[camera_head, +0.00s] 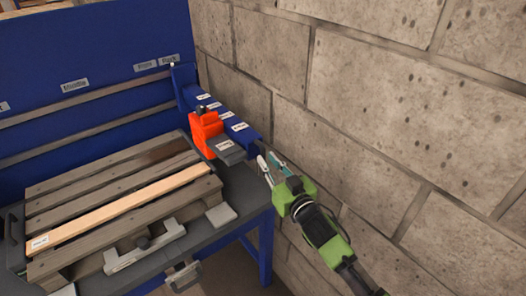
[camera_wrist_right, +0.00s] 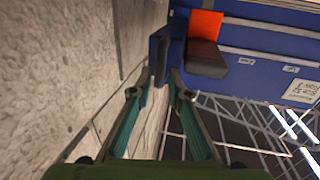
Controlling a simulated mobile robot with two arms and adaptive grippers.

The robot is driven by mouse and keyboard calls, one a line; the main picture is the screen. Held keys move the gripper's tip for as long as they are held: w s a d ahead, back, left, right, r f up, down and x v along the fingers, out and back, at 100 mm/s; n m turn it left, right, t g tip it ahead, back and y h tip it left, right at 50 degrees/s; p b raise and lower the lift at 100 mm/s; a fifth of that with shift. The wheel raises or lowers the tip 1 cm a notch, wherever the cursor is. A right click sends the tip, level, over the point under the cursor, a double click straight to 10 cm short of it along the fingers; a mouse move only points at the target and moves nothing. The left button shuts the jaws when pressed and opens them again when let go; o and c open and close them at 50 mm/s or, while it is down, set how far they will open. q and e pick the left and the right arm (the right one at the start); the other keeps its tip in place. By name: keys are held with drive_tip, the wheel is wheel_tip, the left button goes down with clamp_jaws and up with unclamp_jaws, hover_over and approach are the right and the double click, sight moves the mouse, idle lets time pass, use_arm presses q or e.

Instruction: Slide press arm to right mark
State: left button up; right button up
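The press arm (camera_head: 206,132) is an orange block with a dark grey pad, seated on a blue beam (camera_head: 188,88) that carries several white labels. In the head view it sits at the near half of the beam, beside the pallet's back right corner. In the right wrist view its orange part (camera_wrist_right: 205,24) and dark pad show at the top. My right gripper (camera_head: 268,161) is open and empty just past the beam's near end, apart from the press arm. In the wrist view its fingers (camera_wrist_right: 160,94) are spread, with the blue beam end ahead. My left gripper is not in view.
A wooden pallet (camera_head: 60,200) with one lighter plank lies on a grey table with blue legs. A blue back panel (camera_head: 90,45) carries small labels, including one for the middle. A block wall (camera_head: 400,90) stands close to my right arm. A grey bracket (camera_head: 145,252) lies at the pallet's front.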

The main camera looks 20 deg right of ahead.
sight(264, 156)
drive_tip(key=shift+w+a, duration=0.2)
drive_tip(key=shift+w, duration=0.8)
drive_tip(key=shift+w+a, duration=0.15)
drive_tip(key=shift+w, duration=0.85)
clamp_jaws()
drive_tip(key=s+a, duration=0.1)
drive_tip(key=a, duration=0.3)
drive_tip(key=s+a, duration=0.1)
drive_tip(key=a, duration=0.2)
drive_tip(key=shift+s, duration=0.3)
drive_tip(key=shift+w+d, duration=0.1)
drive_tip(key=shift+d, duration=0.2)
unclamp_jaws()
drive_tip(key=shift+a, duration=0.1)
drive_tip(key=s+d, duration=0.1)
drive_tip(key=s, duration=1.1)
drive_tip(key=shift+d, duration=0.4)
